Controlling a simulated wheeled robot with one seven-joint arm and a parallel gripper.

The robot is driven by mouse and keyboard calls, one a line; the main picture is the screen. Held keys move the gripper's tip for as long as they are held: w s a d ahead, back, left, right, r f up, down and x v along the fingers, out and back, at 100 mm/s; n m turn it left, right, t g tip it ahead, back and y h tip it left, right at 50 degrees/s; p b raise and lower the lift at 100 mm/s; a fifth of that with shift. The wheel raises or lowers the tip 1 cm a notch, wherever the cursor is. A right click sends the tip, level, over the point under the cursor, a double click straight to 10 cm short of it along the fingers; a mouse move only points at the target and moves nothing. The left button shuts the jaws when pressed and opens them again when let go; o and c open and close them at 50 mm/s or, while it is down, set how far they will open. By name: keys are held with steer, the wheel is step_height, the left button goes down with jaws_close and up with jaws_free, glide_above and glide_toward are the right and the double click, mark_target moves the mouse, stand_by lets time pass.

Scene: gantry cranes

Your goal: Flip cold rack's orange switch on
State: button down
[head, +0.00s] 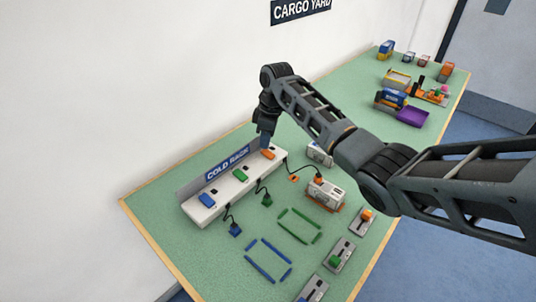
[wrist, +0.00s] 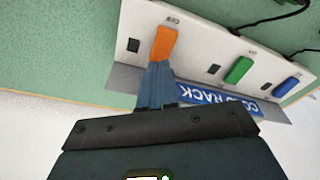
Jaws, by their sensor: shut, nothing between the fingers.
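The cold rack (head: 193,209) is a long white strip with a blue COLD RACK sign on the green table. It carries a blue, a green and an orange switch. The orange switch (head: 268,154) is at its far right end in the head view. In the wrist view the orange switch (wrist: 164,43) stands just beyond my fingertips. My gripper (head: 265,143) is shut and empty, pointing down at the rack's far end. In the wrist view my gripper (wrist: 156,68) appears to touch or nearly touch the switch's sign-side end. I cannot tell whether the switch is on.
Blue, green and orange plugs hang on cables in front of the rack. A white container (head: 325,193) with an orange base stands to the right. Blue and green floor outlines and small switch boxes (head: 340,254) lie nearer. A purple tray (head: 411,116) is farther back.

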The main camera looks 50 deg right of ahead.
mark_target(265, 151)
steer(key=shift+f+b, duration=0.5)
steer(key=shift+f, duration=0.45)
stand_by(0.7)
steer(key=shift+r, duration=0.15)
step_height(265, 151, up, 7)
steer(key=p, duration=0.6)
steer(key=shift+p, duration=0.35)
stand_by(0.3)
